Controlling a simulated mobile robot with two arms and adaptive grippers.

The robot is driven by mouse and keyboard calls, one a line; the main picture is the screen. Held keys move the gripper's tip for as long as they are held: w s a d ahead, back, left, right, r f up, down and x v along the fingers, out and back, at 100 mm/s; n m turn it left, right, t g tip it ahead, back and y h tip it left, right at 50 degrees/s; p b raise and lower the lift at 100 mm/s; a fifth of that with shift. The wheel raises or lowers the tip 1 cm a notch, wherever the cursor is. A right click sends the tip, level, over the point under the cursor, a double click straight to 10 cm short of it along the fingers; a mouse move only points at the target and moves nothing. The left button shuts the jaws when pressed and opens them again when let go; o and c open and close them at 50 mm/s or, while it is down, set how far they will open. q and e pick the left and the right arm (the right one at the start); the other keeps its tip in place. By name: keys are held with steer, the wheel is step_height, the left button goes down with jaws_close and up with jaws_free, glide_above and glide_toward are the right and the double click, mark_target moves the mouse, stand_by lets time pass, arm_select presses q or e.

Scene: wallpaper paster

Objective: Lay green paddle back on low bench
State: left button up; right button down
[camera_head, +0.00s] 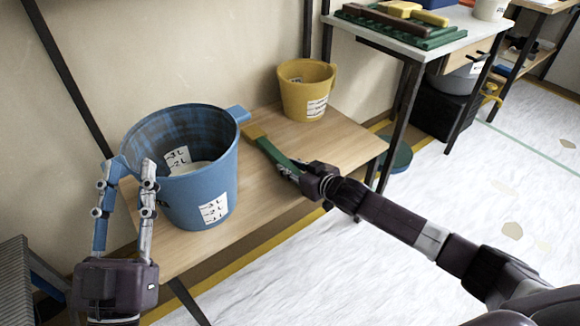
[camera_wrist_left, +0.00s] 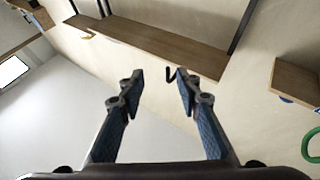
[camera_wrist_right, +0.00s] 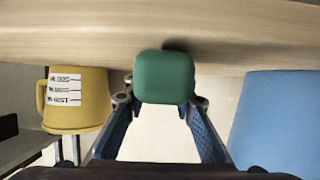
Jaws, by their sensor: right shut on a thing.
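The green paddle (camera_head: 272,154) has a long green handle and a yellowish far end. It is at the low bench (camera_head: 345,140), between the blue bucket (camera_head: 205,200) and the yellow bucket (camera_head: 307,92). My right gripper (camera_head: 288,172) is shut on the paddle's near end. In the right wrist view the green handle end (camera_wrist_right: 165,78) sits between the fingers, very close to the wooden surface; I cannot tell whether it touches. My left gripper (camera_head: 125,182) is open and empty, in front of the blue bucket's left side. Its spread fingers also show in the left wrist view (camera_wrist_left: 157,82).
A taller table (camera_head: 405,45) at the back right holds a green rack with tools. A dark box (camera_head: 452,112) and grey bucket (camera_head: 462,80) are under it. The bench's right front part is clear. A wall shelf (camera_wrist_left: 150,42) shows in the left wrist view.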

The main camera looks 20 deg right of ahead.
steer(key=c, duration=1.6)
jaws_free()
